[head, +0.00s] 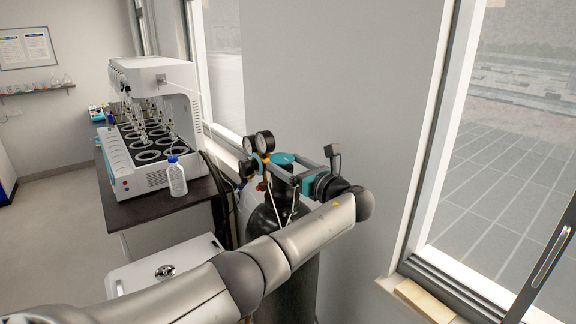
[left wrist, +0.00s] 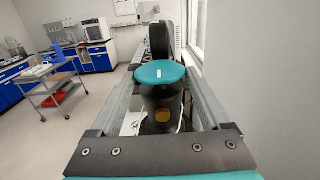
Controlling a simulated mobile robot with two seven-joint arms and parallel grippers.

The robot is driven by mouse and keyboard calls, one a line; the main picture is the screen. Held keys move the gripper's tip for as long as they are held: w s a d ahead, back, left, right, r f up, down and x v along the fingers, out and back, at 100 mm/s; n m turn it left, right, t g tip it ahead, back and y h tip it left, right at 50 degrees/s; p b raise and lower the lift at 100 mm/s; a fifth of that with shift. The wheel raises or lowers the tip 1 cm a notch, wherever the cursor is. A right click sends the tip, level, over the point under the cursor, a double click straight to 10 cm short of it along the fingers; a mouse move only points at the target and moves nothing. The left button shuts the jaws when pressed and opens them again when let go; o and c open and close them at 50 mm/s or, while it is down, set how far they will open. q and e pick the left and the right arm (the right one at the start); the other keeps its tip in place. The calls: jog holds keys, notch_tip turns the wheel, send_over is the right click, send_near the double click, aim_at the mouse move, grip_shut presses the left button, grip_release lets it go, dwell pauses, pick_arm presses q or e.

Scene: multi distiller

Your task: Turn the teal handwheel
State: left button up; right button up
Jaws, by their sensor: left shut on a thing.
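The teal handwheel (head: 284,158) sits on top of a dark gas cylinder (head: 277,214), beside the regulator gauges (head: 258,143). My left gripper (head: 282,164) reaches in from the right side of the cylinder with its two grey fingers shut on the handwheel. In the left wrist view the handwheel (left wrist: 160,73) shows as a teal disc with a small white mark, between the two fingers. The exact contact at the rim is hard to see. My left forearm hides part of the cylinder in the head view. My right gripper is not in view.
A white multi-position distiller (head: 155,125) stands on a dark bench at the left, with a clear bottle (head: 177,176) at its front edge. A wall and a window (head: 510,130) are close behind and to the right of the cylinder. A white cabinet (head: 165,264) stands below left.

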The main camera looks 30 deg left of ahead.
pick_arm(q)
jog(key=shift+a+r, duration=0.1)
jog(key=o, duration=0.9)
jog(key=shift+o, duration=0.8)
